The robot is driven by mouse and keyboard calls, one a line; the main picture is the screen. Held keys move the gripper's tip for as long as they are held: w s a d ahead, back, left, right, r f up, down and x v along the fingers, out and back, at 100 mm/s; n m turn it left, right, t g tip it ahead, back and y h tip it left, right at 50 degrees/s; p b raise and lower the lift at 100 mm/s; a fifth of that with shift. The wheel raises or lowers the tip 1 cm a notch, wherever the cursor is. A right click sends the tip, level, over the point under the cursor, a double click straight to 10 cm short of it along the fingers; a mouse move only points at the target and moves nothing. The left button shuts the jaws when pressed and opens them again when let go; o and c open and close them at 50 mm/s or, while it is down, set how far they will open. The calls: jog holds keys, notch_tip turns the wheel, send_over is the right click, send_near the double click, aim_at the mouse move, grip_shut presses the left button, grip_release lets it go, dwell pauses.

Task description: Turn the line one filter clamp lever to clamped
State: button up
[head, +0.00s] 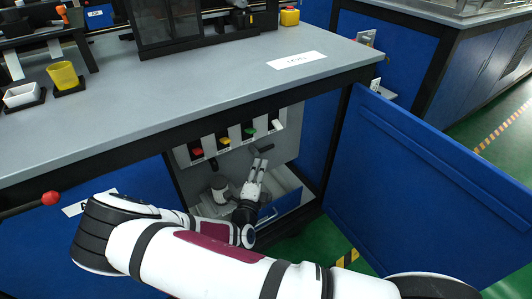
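My gripper (259,163) reaches into the open cabinet under the bench, its two pale fingers pointing up and away with a narrow gap between them. Nothing shows clearly between them. A back panel (238,157) carries a row of small coloured levers: a red one (197,151), an orange-yellow one (224,141), a green one (249,131) and a white one (276,124). Their labels are too small to read, so I cannot tell which is the line one filter clamp lever. A dark bar (264,149) lies just beyond my fingertips; contact cannot be told.
The blue cabinet door (425,185) stands open at the right. The grey bench top (190,85) overhangs the opening. A white-walled bin with a blue front (287,203) is low in the cabinet beside my gripper. A yellow cup (63,75) stands on the bench.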

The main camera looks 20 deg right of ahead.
aim_at(267, 150)
jog(key=b+x, duration=0.3)
jog(key=x, duration=0.7)
jog(key=shift+w, duration=0.1)
grip_shut()
